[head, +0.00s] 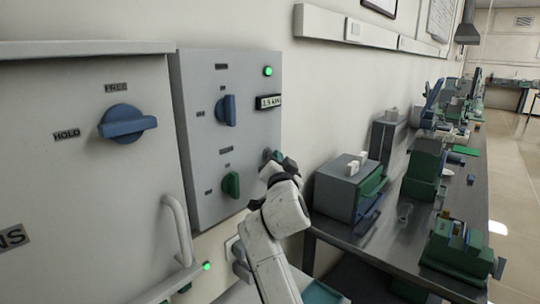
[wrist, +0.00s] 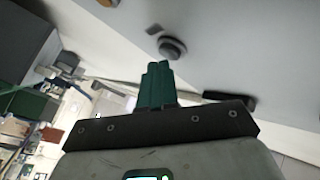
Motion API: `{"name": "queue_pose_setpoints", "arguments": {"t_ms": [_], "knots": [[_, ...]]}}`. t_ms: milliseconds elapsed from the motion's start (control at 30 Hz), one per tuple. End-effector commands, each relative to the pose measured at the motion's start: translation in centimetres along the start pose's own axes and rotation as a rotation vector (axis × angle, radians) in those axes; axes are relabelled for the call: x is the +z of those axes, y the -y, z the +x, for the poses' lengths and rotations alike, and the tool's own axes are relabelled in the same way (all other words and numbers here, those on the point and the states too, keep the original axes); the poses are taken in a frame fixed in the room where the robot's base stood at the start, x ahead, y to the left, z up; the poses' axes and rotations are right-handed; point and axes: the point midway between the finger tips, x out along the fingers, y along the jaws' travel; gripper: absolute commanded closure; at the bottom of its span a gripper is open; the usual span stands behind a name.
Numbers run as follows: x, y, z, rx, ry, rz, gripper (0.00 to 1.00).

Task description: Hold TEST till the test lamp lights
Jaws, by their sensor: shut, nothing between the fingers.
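My gripper (head: 277,157) is at the lower right of the grey control panel (head: 205,150) in the head view. In the wrist view its teal fingers (wrist: 158,68) are shut and empty. Their tips point toward a round dark button (wrist: 172,47) on a pale face, with a small label above left of it that I cannot read. I cannot tell whether the tips touch it. In the head view the gripper mostly hides that spot. A green lamp (head: 268,71) glows at the panel's upper right; I cannot read a name for it.
The panel carries a blue knob (head: 226,110), a green knob (head: 231,184) and a small display (head: 268,101). A cabinet with a large blue knob (head: 126,123) stands left. Another green lamp (head: 207,266) glows lower down. A bench (head: 390,262) with equipment runs along the right.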

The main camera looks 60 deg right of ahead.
Motion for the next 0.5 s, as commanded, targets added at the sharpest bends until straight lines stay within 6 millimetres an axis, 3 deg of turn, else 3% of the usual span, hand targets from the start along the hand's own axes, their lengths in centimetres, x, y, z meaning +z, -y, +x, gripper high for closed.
{"name": "queue_pose_setpoints", "arguments": {"t_ms": [500], "knots": [[-0.60, -0.52, -0.71, 0.001, -0.001, 0.001, 1.00]]}}
